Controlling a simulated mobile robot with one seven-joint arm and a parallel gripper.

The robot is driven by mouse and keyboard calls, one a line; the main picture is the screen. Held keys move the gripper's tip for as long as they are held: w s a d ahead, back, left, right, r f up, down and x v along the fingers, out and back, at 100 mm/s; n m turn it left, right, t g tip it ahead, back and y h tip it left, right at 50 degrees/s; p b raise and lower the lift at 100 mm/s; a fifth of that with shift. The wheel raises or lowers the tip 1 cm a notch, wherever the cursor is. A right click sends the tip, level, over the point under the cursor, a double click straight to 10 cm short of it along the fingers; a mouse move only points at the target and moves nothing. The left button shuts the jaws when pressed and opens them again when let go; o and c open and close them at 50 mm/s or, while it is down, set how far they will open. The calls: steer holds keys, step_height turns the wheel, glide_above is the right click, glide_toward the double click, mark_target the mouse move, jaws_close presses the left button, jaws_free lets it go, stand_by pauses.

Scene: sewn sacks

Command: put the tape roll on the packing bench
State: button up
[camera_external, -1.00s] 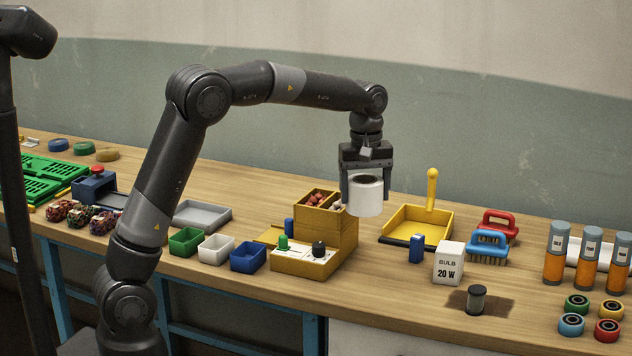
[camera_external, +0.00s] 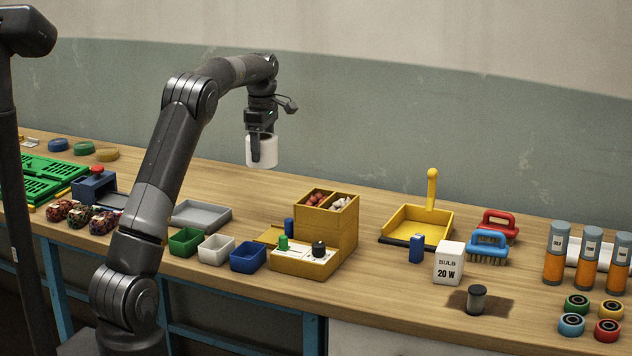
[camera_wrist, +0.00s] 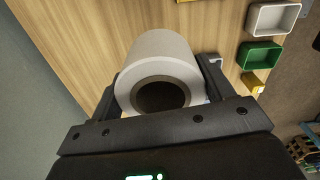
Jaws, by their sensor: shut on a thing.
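The white tape roll (camera_external: 262,154) is held in my gripper (camera_external: 258,148), high above the back part of the wooden packing bench (camera_external: 330,183). In the wrist view the tape roll (camera_wrist: 172,62) sits between the two fingers of my gripper (camera_wrist: 160,95), its dark hollow core facing the camera. The fingers are shut on its sides. The bench top (camera_wrist: 75,40) shows below it, with a clear gap in the external view.
Below and in front are a grey tray (camera_external: 202,214), a green bin (camera_external: 186,240), a white bin (camera_external: 216,248) and a blue bin (camera_external: 248,256). A yellow two-part box (camera_external: 335,235) stands to the right. Bench space behind the grey tray is bare.

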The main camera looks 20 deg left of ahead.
steer(key=f, duration=1.5)
steer(key=shift+d+f, duration=0.25)
steer(key=shift+f, duration=0.05)
steer(key=o, duration=1)
steer(key=shift+f, duration=0.15)
steer(key=shift+o, duration=0.2)
